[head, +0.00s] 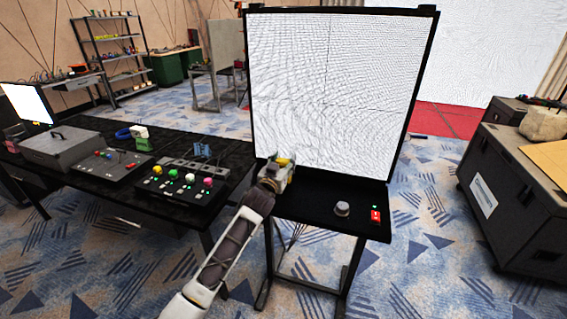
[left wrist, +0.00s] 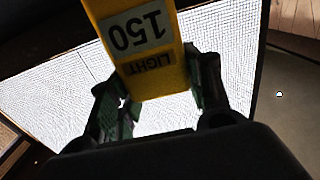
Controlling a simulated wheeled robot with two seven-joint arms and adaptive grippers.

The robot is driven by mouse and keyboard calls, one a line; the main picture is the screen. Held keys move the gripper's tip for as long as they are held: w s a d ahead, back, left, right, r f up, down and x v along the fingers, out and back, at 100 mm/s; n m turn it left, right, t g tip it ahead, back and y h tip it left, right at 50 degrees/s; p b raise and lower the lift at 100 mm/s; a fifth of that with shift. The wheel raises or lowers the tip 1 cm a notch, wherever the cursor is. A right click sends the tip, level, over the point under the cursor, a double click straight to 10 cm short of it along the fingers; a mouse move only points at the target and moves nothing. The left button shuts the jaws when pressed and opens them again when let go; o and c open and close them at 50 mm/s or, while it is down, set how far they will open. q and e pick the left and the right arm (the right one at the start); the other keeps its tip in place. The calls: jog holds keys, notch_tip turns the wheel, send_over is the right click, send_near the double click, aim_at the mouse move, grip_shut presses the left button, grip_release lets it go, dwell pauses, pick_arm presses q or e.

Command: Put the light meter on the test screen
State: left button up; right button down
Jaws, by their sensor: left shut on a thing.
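The yellow light meter (left wrist: 152,78) shows large in the left wrist view, with labels reading "150" and "LIGHT". My left gripper (left wrist: 158,95) is shut on it. In the head view my left gripper (head: 277,172) holds the light meter (head: 283,161) in front of the lower left corner of the white test screen (head: 335,85). I cannot tell whether the meter touches the screen. The screen stands upright in a black frame on a small black stand. It also fills the background of the left wrist view (left wrist: 60,95). My right gripper is not in view.
A round grey knob (head: 342,208) and a red switch (head: 376,216) sit on the stand's black shelf (head: 312,205). A black table (head: 75,180) with control panels is at the left. A dark case (head: 510,190) stands at the right.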

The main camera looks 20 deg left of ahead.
pick_arm(q)
jog(key=shift+f, duration=0.1)
jog(key=o, duration=1.1)
jog(key=shift+s, duration=0.1)
